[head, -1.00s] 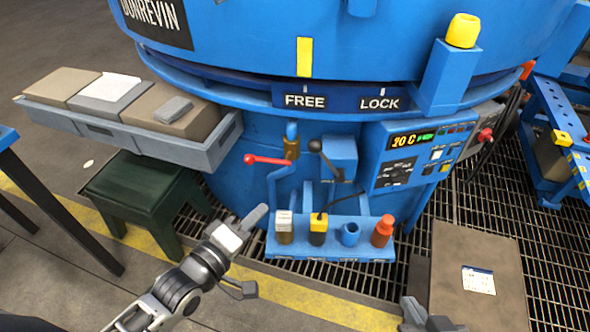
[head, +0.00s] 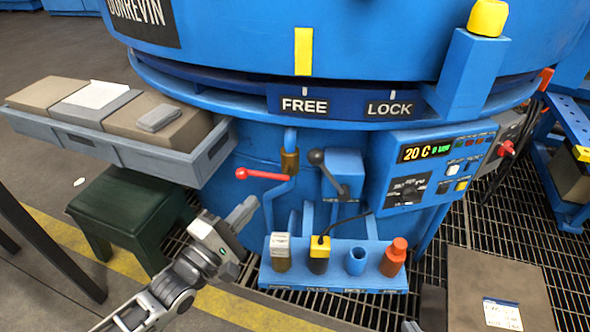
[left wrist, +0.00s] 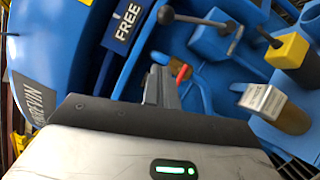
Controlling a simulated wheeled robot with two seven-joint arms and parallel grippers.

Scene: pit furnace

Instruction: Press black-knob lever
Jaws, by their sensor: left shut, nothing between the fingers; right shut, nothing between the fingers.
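The black-knob lever (head: 330,172) sticks out of a blue box on the blue furnace body, below the FREE and LOCK plate. Its round black knob points up and left. In the left wrist view the lever (left wrist: 193,20) lies beyond the fingers, at top centre. My left gripper (head: 246,207) is shut and empty, below and left of the lever and clear of it. In the left wrist view its fingers (left wrist: 160,85) are together, and the red-handled lever behind them is partly hidden. My right gripper (head: 412,326) barely shows at the bottom edge, shut.
The red-handled lever (head: 262,174) is between my left gripper and the black knob. A blue rack (head: 330,278) with several coloured pieces stands below. A control panel (head: 432,167) is to the right. A grey tray (head: 150,148) of boxes and a green stool (head: 125,215) are left.

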